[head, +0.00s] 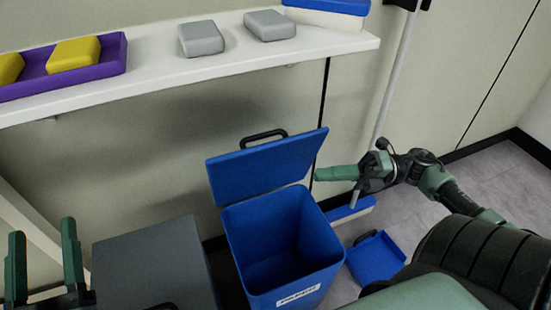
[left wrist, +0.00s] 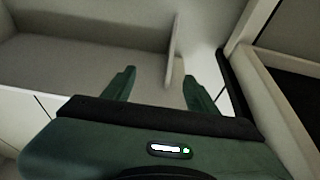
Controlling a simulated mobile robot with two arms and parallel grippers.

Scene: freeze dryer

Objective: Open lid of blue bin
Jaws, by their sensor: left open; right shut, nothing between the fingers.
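The blue bin (head: 278,245) stands on the floor in the middle of the head view, with a white label low on its front. Its blue lid (head: 266,166) is raised and tilted back, with a black handle (head: 264,138) at its top edge. The inside of the bin is visible and looks empty. My right gripper (head: 320,173) is shut and empty, its fingertips close to the right edge of the lid; I cannot tell whether they touch. My left gripper (head: 43,255) is open and empty at the lower left, away from the bin. Its fingers also show in the left wrist view (left wrist: 158,88).
A white shelf (head: 160,85) above holds grey blocks (head: 201,39) and a purple tray (head: 112,66) with yellow blocks (head: 73,54). A dark grey box (head: 155,265) stands left of the bin. A blue dustpan (head: 376,257) and a broom head (head: 350,209) are at its right.

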